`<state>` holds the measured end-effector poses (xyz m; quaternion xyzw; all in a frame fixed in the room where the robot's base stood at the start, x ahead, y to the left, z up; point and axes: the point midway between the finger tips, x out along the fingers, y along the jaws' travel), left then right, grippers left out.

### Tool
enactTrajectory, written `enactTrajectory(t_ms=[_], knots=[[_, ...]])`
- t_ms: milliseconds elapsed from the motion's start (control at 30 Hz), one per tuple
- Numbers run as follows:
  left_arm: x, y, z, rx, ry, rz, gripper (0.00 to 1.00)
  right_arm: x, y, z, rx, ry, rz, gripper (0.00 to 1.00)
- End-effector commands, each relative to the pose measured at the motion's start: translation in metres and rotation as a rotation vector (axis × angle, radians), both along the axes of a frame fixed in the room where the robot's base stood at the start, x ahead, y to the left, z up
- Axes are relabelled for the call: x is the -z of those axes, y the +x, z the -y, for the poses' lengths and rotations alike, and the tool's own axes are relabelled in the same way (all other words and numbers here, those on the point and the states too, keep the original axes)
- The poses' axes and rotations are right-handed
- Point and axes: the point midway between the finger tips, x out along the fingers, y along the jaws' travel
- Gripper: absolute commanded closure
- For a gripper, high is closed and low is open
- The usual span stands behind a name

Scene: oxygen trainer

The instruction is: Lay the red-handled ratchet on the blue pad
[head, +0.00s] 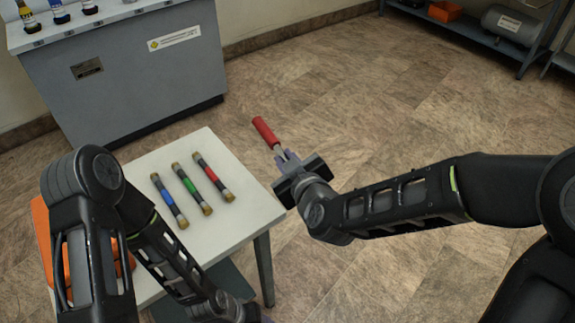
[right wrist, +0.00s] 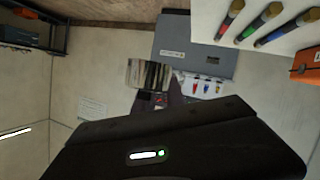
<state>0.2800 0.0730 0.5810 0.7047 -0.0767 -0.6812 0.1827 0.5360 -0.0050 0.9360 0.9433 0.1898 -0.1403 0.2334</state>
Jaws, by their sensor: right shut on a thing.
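The red-handled ratchet (head: 265,131) is held in the air by my right gripper (head: 285,157), right of the white table. Its red handle points up and left, away from the gripper; a short metal part shows between handle and jaws. The ratchet's head end is hidden at the jaws. In the right wrist view I cannot make the ratchet out clearly. My left arm reaches down to the bottom edge, and too little of its gripper shows to tell its state. I see no blue pad in either view.
Three tubes with blue, green and red bands (head: 188,190) lie on the white table (head: 240,222). An orange thing (head: 42,225) is at its left, partly behind my left arm. A grey cabinet (head: 135,85) stands behind. The floor right of the table is open.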

Motion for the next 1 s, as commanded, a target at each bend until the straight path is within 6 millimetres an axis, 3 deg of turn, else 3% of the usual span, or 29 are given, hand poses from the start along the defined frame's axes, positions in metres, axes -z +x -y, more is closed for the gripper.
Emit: enactTrajectory(t_ms=[400, 1000], knots=[[0.000, 0.000, 0.000, 0.000, 0.000, 0.000, 0.50, -0.028, 0.007, -0.006, 0.278, 0.005, 0.006, 1.00], [0.000, 0.003, -0.003, 0.005, 0.011, -0.006, 0.50, -0.029, 0.007, -0.005, 0.320, 0.004, 0.000, 1.00]])
